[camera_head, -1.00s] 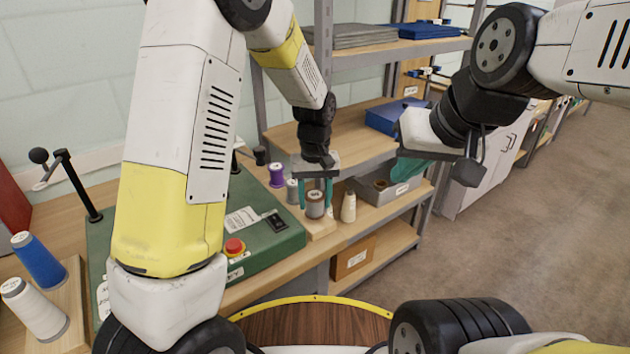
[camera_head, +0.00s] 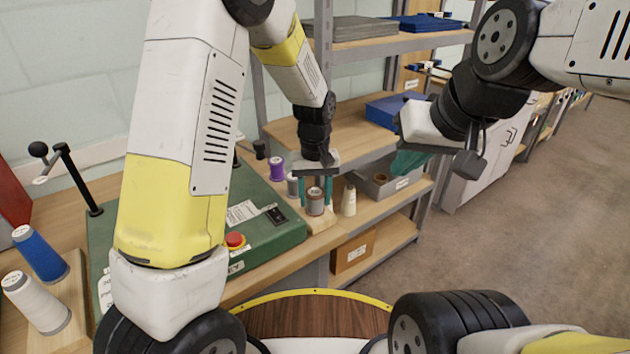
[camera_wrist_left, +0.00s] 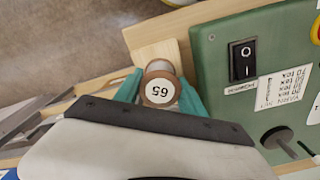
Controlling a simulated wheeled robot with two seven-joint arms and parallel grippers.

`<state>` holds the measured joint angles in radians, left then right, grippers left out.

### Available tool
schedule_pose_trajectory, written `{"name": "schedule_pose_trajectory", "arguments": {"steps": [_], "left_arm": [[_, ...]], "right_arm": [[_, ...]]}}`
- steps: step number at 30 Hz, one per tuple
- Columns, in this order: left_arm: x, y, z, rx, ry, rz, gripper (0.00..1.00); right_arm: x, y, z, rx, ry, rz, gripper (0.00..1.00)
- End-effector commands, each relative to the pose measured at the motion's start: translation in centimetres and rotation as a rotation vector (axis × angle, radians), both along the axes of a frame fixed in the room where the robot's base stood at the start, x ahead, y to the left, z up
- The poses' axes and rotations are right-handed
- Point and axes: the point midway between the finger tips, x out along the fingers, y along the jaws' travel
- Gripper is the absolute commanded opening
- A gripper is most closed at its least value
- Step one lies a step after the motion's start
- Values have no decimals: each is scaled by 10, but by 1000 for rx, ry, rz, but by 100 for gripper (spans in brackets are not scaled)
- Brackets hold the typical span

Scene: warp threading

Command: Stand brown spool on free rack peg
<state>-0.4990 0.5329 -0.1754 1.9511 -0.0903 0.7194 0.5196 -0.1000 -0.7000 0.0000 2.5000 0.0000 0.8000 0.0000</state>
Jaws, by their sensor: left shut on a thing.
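The brown spool (camera_head: 315,201) is upright between the teal fingers of my left gripper (camera_head: 317,192), over the wooden rack board (camera_head: 325,221). In the left wrist view, the spool (camera_wrist_left: 160,90) shows a round white top label marked 65, with a finger of my left gripper (camera_wrist_left: 160,97) on each side. The spool hides any peg beneath it; I cannot tell whether its base touches the board. My right gripper (camera_head: 409,163) is far from the spool, near the shelf's right side; its teal fingers are mostly hidden.
A purple spool (camera_head: 277,168), a grey spool (camera_head: 292,186) and a cream cone (camera_head: 348,201) stand close around the brown spool. The green machine (camera_head: 262,228) is beside the board. A grey bin (camera_head: 385,185) stands to the right, below my right gripper.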

Motion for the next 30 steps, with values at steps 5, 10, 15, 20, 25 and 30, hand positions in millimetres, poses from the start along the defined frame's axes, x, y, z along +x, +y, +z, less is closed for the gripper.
{"name": "schedule_pose_trajectory", "arguments": {"steps": [5,10,15,20,25,30], "left_arm": [[0,0,-4,0,1,0,18],[0,0,-6,0,1,0,18],[0,0,-6,0,0,0,55],[0,0,-6,0,0,0,73],[0,0,-6,0,0,0,73],[1,0,2,-2,-2,0,73]], "right_arm": [[0,0,0,0,0,0,0],[0,0,0,0,0,0,0],[0,0,0,0,0,0,0],[0,0,0,0,0,0,0],[0,0,0,0,0,0,0],[0,0,0,0,0,0,0]]}}
